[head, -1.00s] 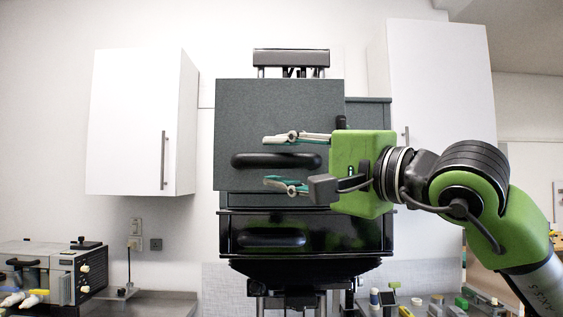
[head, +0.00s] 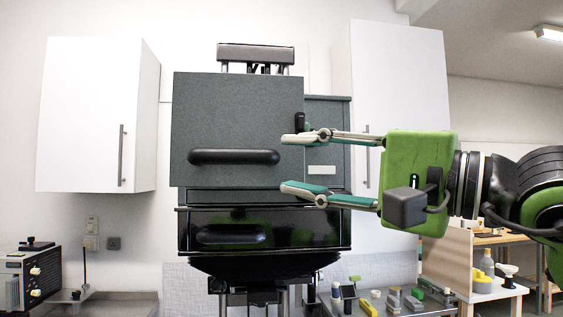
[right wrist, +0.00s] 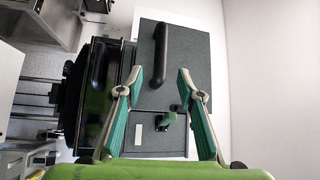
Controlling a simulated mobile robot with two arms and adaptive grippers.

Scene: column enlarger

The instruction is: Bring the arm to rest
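My right gripper (head: 292,163) is open and empty, its two fingers spread one above the other in the head view. Its arm comes in from the right. The fingertips overlap the right edge of the column enlarger's grey upper housing (head: 235,115) in the head view; contact cannot be told. In the right wrist view the open fingers (right wrist: 154,82) stand either side of a small dark lever with a green part (right wrist: 166,120), with clear space between. A black bar handle (right wrist: 160,52) lies beyond them. My left gripper is not in view.
White wall cabinets (head: 92,110) hang left and right (head: 400,100) of the enlarger. A bench below holds a dark device (head: 28,278) at left and several small items (head: 395,298) at right.

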